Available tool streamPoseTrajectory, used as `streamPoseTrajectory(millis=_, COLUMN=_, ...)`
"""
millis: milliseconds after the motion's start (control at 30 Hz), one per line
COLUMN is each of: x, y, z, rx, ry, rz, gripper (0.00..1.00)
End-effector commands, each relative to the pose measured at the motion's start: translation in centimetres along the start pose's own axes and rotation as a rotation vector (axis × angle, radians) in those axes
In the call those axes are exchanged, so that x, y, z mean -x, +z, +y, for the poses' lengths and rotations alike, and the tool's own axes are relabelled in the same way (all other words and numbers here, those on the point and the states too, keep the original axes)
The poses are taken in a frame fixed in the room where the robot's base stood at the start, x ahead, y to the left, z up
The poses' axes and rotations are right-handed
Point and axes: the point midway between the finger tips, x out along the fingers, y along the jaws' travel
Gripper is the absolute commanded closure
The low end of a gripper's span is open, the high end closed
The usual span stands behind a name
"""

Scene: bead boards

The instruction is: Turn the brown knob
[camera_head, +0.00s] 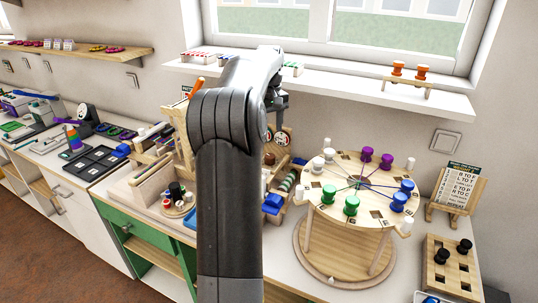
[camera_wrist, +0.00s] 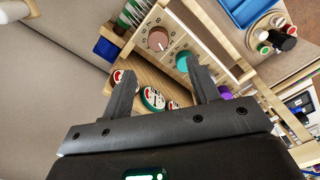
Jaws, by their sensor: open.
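The brown knob (camera_wrist: 157,39) shows in the wrist view, round and pinkish-brown, on a pale wooden panel (camera_wrist: 194,42) with printed marks around it. A teal knob (camera_wrist: 182,62) sits beside it on the panel, and a purple knob (camera_wrist: 224,92) lies farther along, partly behind a finger. My gripper (camera_wrist: 162,76) is open with nothing between its fingers. Its fingertips point toward the panel, and the brown knob is beyond them, apart from both.
Round dials (camera_wrist: 152,98) lie between and below the fingers in the wrist view. A blue tray (camera_wrist: 250,10) and a round holder (camera_wrist: 279,34) are beyond the panel. A round wooden peg table (camera_head: 322,206) stands right of my arm, and a shelf (camera_head: 440,102) is above it.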

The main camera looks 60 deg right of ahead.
Motion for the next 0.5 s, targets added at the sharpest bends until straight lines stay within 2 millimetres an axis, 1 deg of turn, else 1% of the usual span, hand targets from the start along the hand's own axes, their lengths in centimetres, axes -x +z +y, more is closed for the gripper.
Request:
streamPoseTrajectory(millis=33, x=-0.2, y=0.0, z=0.3, rx=-0.002, ry=0.0, rz=-0.002, gripper=0.45)
streamPoseTrajectory(millis=167, x=-1.4, y=0.0, z=0.4, rx=-0.003, ry=-0.001, rz=-0.004, gripper=0.45)
streamPoseTrajectory(millis=267, x=-3.0, y=0.1, z=0.4, rx=-0.003, ry=-0.002, rz=-0.005, gripper=0.45)
streamPoseTrajectory(millis=500, x=-7.6, y=0.1, z=0.3, rx=-0.003, ry=-0.002, rz=-0.004, gripper=0.45)
